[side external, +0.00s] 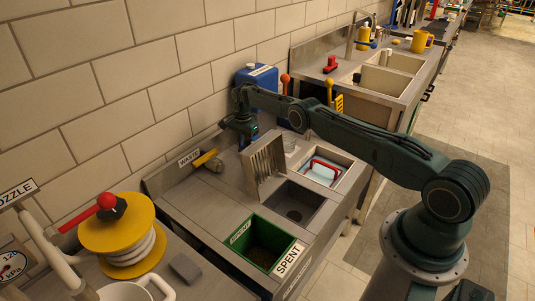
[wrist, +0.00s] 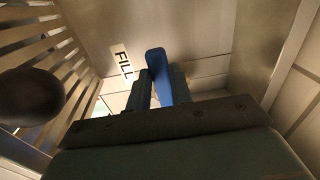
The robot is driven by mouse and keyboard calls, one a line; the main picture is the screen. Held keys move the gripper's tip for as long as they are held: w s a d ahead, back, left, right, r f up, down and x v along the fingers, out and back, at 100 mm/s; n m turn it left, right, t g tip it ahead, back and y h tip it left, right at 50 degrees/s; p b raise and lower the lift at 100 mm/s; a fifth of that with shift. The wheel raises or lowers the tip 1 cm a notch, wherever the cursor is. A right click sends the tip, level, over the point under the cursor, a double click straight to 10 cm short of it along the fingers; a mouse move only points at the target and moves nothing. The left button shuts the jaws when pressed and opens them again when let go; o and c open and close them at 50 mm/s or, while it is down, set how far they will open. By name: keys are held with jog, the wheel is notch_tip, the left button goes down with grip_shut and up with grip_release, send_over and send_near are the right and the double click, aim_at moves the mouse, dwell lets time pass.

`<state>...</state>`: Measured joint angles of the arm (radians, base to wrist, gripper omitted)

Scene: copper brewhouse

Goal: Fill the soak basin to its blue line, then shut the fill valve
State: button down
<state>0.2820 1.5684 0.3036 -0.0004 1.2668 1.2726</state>
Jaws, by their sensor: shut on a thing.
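In the wrist view my gripper (wrist: 161,88) is shut on a blue lever (wrist: 156,62), just beside the black FILL label (wrist: 124,66) on a metal panel. In the side view my gripper (side external: 246,131) is at the back of the steel counter, by the wall, and hides the lever. A basin (side external: 347,163) to its right holds pale blue water (side external: 316,175) with a red-handled thing (side external: 325,166) in it; it looks like the soak basin. I cannot make out its blue line or the exact water level.
A slatted metal rack (side external: 264,165) stands close to my gripper, and it also shows at left in the wrist view (wrist: 55,45). A dark round thing (wrist: 30,97) is near there. A dark sink (side external: 293,203) and a green SPENT bin (side external: 248,252) are in front. A blue container (side external: 262,76) stands behind.

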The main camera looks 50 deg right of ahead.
jog(key=c, duration=1.2)
grip_release()
jog(key=shift+c, duration=0.2)
jog(key=shift+r, duration=0.2)
notch_tip(320, 180, up, 13)
jog(key=shift+r, duration=0.2)
